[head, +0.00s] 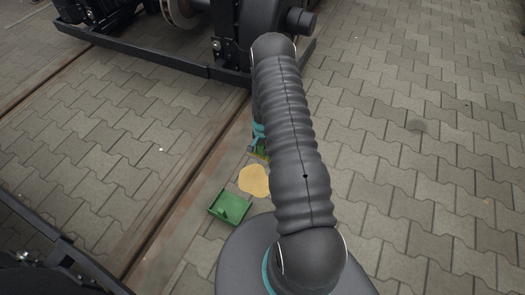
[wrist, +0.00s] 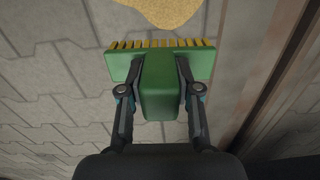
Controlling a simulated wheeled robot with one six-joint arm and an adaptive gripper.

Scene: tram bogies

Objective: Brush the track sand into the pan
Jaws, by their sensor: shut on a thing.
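The track sand (head: 254,180) is a flat tan patch on the paving in the head view. It also shows at the top edge of the wrist view (wrist: 163,10). The green pan (head: 230,207) lies on the paving just below and left of the sand in the head view. In the wrist view my gripper (wrist: 160,88) is shut on the green handle of a brush (wrist: 128,62). The brush's yellow bristles face the sand, with a small gap between them. In the head view my arm hides most of the gripper and brush.
A rail (head: 190,175) set in the paving runs diagonally left of the sand and pan. A dark bogie frame (head: 150,52) with wheels stands at the top. Another dark frame (head: 60,250) is at lower left. Paving on the right is clear.

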